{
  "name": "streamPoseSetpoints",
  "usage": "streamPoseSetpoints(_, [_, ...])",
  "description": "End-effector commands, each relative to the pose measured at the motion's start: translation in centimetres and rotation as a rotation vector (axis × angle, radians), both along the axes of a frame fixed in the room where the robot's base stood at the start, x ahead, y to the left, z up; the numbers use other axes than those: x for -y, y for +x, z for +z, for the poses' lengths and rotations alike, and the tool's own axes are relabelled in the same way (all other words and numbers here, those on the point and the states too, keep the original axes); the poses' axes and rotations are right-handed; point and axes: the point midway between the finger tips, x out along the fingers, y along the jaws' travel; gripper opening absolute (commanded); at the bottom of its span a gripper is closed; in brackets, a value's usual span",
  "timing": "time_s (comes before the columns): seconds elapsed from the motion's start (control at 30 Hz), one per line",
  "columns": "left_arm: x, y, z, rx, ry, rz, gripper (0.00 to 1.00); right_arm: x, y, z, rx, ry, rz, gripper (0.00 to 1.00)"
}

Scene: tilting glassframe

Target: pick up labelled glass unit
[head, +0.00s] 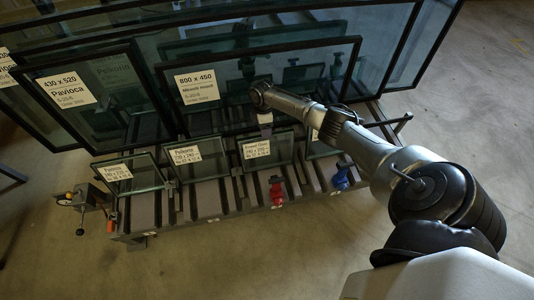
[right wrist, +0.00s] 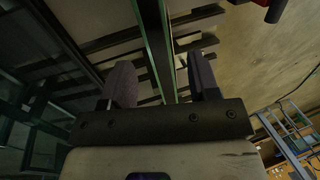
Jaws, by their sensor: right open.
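Several labelled glass units with dark frames stand in a slotted rack (head: 205,203). In the front row are a left small unit (head: 148,178), a middle small unit (head: 205,169) and a right small unit (head: 281,147), each with a white label. My right gripper (head: 266,132) points down at the top edge of the right small unit. In the right wrist view, the open right gripper (right wrist: 163,85) has a finger on either side of an upright pane edge (right wrist: 153,35), with gaps visible. Part of another small unit is hidden behind my right arm. My left gripper is out of view.
Larger framed units labelled 430 x 520 (head: 110,110) and 800 x 450 (head: 215,115) stand close behind the front row. A red clamp (head: 277,191) and a blue clamp (head: 341,179) are on the rack's front. Bare floor (head: 300,250) lies in front.

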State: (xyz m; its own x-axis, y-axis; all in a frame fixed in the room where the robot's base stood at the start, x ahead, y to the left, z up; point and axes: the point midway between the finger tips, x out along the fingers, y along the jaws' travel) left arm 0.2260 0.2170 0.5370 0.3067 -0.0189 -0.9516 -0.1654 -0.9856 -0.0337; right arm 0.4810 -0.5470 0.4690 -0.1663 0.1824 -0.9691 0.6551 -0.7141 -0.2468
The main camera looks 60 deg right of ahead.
Motion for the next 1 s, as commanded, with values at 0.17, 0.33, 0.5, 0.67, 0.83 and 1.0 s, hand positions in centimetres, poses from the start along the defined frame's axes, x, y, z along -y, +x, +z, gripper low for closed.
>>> streamPoseSetpoints(0.17, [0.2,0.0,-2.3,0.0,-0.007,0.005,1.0,-0.4,-0.4,-2.8,-0.002,0.0,-0.001,0.55])
streamPoseSetpoints(0.33, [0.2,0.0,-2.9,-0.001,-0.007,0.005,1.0,-0.6,-0.6,-3.8,0.0,0.0,-0.001,0.55])
streamPoseSetpoints(0.5, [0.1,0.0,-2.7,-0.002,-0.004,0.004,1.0,-0.6,-0.6,-3.7,0.0,0.0,-0.001,0.55])
streamPoseSetpoints(0.67, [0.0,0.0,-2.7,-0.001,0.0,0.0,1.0,-0.6,-0.6,-3.7,0.0,0.0,-0.001,0.43])
streamPoseSetpoints(0.83, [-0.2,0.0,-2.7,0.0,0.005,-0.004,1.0,-0.6,-0.6,-3.7,0.0,0.0,-0.001,0.27])
streamPoseSetpoints(1.0, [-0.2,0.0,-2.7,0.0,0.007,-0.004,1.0,-0.6,-0.6,-3.7,0.0,0.0,-0.001,0.1])
